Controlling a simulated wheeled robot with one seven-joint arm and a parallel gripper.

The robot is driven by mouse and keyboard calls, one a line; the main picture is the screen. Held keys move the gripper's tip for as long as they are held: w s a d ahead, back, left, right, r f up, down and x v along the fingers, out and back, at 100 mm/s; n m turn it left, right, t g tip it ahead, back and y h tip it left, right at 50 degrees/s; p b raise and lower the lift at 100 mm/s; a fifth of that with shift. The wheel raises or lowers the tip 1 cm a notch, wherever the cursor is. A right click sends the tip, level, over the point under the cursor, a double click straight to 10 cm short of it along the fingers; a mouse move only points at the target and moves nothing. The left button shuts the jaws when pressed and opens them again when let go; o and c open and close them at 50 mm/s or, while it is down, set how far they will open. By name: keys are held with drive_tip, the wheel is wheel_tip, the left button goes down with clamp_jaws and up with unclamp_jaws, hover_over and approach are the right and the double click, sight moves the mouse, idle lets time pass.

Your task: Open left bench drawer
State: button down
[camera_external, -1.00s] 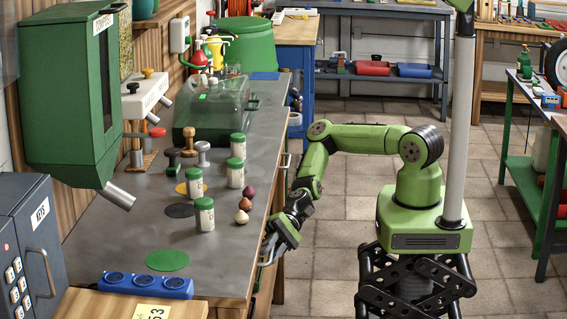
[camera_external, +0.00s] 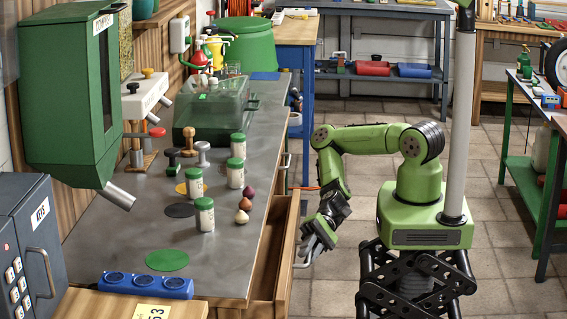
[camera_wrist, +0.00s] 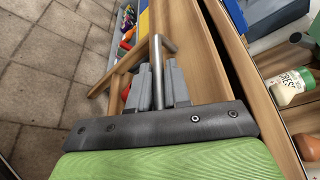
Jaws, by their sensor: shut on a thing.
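The left bench drawer (camera_external: 286,250) is a wooden drawer under the grey bench top (camera_external: 225,235). It stands partly open, pulled out to the right of the bench edge in the external view. My gripper (camera_external: 318,240) is at its front, over the metal handle (camera_external: 303,262). In the wrist view, my gripper (camera_wrist: 158,88) has its grey fingers shut around the bar of the handle (camera_wrist: 157,62). The drawer front (camera_wrist: 190,50) runs beside the fingers. Most of the drawer's inside is hidden in the external view.
On the bench stand green-lidded jars (camera_external: 204,215), small bulb-shaped items (camera_external: 243,217) near the edge, tampers (camera_external: 203,153) and a blue holder (camera_external: 147,285). A blue-legged table (camera_external: 298,32) stands behind.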

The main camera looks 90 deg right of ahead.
drive_tip(key=s, duration=0.3)
drive_tip(key=shift+s, duration=0.35)
drive_tip(key=c, duration=1.4)
unclamp_jaws()
drive_tip(key=shift+c, duration=0.2)
drive_tip(key=s+d+r+p, duration=0.1)
drive_tip(key=d+r+p, duration=0.3)
drive_tip(key=r+p, duration=0.3)
drive_tip(key=shift+s+d+r, duration=0.25)
drive_tip(key=shift+d+r, duration=0.05)
drive_tip(key=shift+r, duration=0.3)
drive_tip(key=shift+o, duration=0.2)
